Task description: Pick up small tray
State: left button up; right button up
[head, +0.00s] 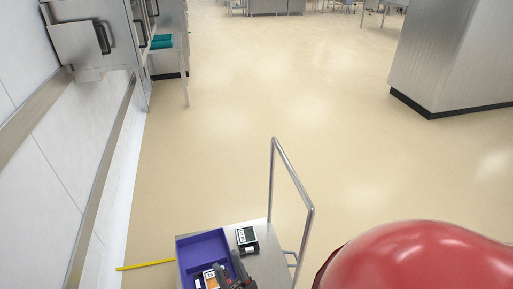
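A purple tray (205,244) with raised walls lies on a metal cart at the bottom centre. It may be the small tray, but I cannot be sure. An orange and white item (209,279) shows inside its near part. My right gripper (229,275), dark, is at the tray's near right side, cut off by the picture's lower edge. I cannot tell whether it is open or touches the tray. My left gripper is not in view.
The cart (256,228) has an upright metal handle (292,174) on its right. A small black device with a screen (246,237) stands beside the tray. A white wall with rails is on the left. A steel-clad block (450,55) stands at the upper right. The floor ahead is open.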

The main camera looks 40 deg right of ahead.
aim_at(246, 236)
jog(key=z, duration=1.05)
